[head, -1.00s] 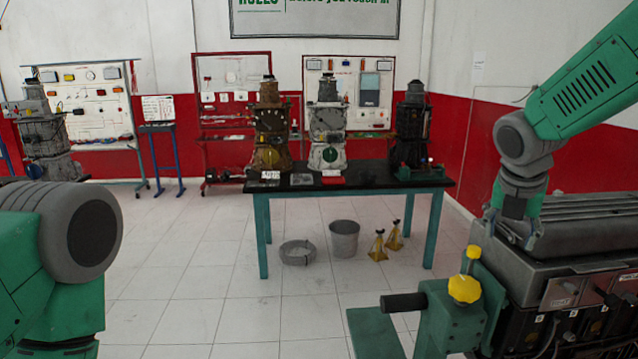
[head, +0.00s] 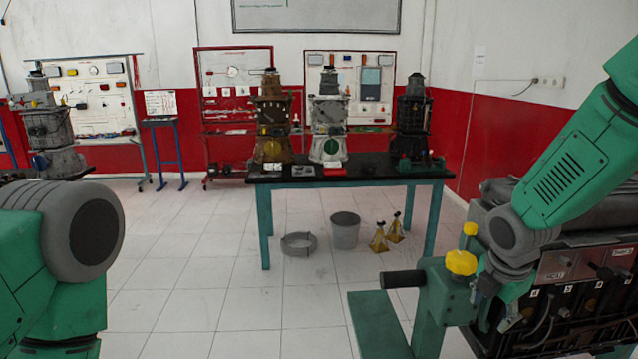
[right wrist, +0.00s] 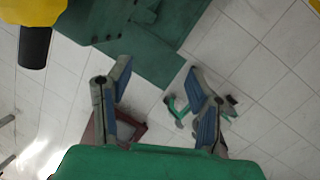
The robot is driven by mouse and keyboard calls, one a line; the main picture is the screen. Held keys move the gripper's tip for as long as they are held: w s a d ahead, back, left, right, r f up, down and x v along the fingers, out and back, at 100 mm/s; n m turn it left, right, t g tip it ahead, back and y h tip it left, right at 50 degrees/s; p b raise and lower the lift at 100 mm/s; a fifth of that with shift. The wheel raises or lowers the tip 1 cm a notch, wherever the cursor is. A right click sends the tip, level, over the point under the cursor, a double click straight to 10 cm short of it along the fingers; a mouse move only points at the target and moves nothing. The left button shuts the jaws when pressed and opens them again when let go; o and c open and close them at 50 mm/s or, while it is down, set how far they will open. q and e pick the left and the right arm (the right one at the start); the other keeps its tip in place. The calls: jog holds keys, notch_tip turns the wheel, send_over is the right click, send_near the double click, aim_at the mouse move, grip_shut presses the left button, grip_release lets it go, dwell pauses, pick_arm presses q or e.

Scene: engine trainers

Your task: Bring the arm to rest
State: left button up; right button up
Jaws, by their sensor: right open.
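My right arm comes in from the right in the head view, bent down in front of the engine trainer (head: 566,262). My right gripper (head: 487,298) hangs low beside the yellow knob (head: 461,262) and the green stand (head: 436,305); its fingertips are hard to make out there. In the right wrist view the right gripper (right wrist: 158,80) is open, its two blue-padded fingers wide apart with nothing between them but floor and part of the green stand. My left arm shows at the left edge of the head view; its gripper is out of view.
A black-topped table (head: 375,172) holds several engine models. A grey bucket (head: 345,230), a grey ring (head: 298,244) and yellow jack stands (head: 379,238) are on the floor. A black handle (head: 403,279) juts left from the stand. The tiled floor at centre is clear.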

jog(key=s+a+f+m+g+y+b, duration=0.1)
jog(key=s+a+f+m+b, duration=0.15)
jog(key=s+f+m, duration=0.6)
jog(key=s+a+f+m+y+b, duration=0.1)
jog(key=s+f+b, duration=0.25)
jog(key=f, duration=1.05)
jog(key=s+f+m+b, duration=0.3)
jog(key=s+f+m, duration=0.3)
jog(key=s, duration=0.4)
jog(key=s+f+m+g+b, duration=0.1)
jog(key=s+f+m+b, duration=0.1)
jog(key=s+f+m, duration=0.4)
jog(key=s+f, duration=0.1)
jog(key=s, duration=0.4)
jog(key=shift+f+b, duration=0.35)
jog(key=shift+b, duration=0.05)
jog(key=shift+m, duration=0.25)
